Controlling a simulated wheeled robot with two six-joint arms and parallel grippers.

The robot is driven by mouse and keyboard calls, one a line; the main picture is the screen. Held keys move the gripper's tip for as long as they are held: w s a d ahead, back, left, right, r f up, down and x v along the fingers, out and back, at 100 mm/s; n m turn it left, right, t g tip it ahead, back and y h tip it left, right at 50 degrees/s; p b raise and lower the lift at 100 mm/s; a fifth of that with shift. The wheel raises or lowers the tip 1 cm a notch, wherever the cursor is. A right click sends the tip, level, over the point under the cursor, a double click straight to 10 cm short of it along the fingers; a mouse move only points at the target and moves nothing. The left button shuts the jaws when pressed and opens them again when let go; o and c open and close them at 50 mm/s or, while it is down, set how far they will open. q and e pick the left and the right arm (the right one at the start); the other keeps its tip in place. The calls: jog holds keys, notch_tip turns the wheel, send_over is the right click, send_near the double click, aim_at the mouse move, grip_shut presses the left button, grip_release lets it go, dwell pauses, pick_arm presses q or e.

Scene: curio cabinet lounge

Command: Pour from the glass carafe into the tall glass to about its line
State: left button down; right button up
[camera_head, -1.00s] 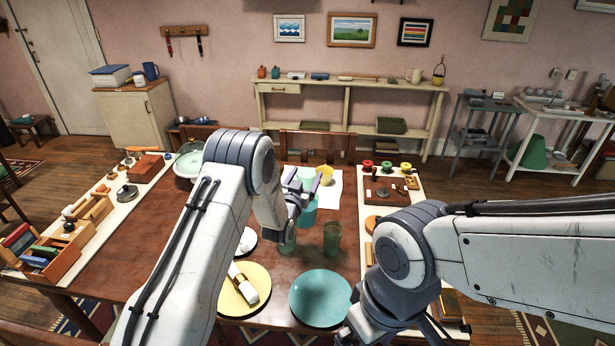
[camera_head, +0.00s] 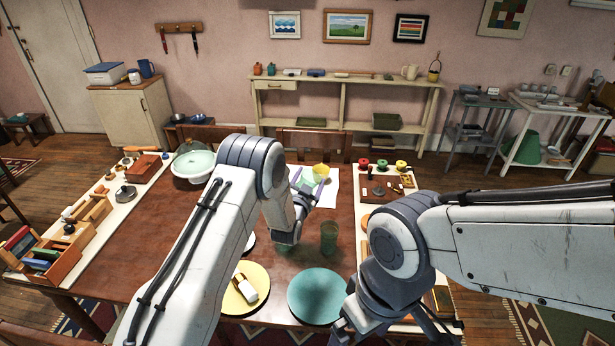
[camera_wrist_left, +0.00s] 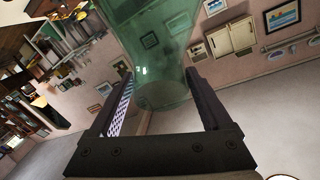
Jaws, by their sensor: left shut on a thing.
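My left gripper (camera_head: 307,187) is shut on the glass carafe (camera_head: 309,178), a pale green see-through vessel, above the far middle of the table. In the left wrist view the carafe (camera_wrist_left: 158,55) is between the two fingers, and the room behind appears strongly rolled. I cannot make out its liquid level or exact tilt. A green tall glass (camera_head: 329,238) stands upright on the table, nearer me and right of the gripper. Its line is too small to see. Another greenish glass (camera_head: 284,248) is partly hidden by my left wrist. My right gripper's fingertips are not clear at the bottom.
A yellow plate (camera_head: 232,300) and a teal plate (camera_head: 318,297) lie at the front. A white bowl (camera_head: 193,166) is at the far left. Boards with small items line both sides.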

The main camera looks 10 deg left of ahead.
pick_arm(q)
jog(key=shift+d+f+m+p, duration=0.4)
jog(key=shift+d+m, duration=0.35)
jog(key=shift+m, duration=0.25)
jog(key=shift+d+f+m+y, duration=0.15)
jog(key=shift+d+f+m, duration=0.1)
jog(key=shift+f+m, duration=0.3)
jog(key=shift+d+f+m+y, duration=0.2)
jog(key=shift+f+m, duration=0.2)
jog(key=shift+m, duration=0.15)
notch_tip(320, 180, down, 8)
jog(key=d+m+b, duration=0.1)
jog(key=m+b, duration=0.4)
jog(key=b, duration=0.2)
jog(key=shift+g+y, duration=0.3)
jog(key=shift+y, duration=0.15)
jog(key=shift+s+d+m+b, duration=0.15)
jog(key=shift+m+b, duration=0.15)
jog(key=shift+b, duration=0.15)
dwell(0.4)
jog(key=shift+f, duration=0.3)
dwell(0.4)
jog(key=shift+f+b, duration=0.15)
jog(key=shift+b, duration=0.35)
jog(key=shift+f+m+b, duration=0.5)
jog(key=shift+b, duration=0.1)
dwell(1.1)
jog(key=shift+d+f+y, duration=0.1)
jog(key=shift+f+y, duration=0.1)
jog(key=shift+y, duration=0.1)
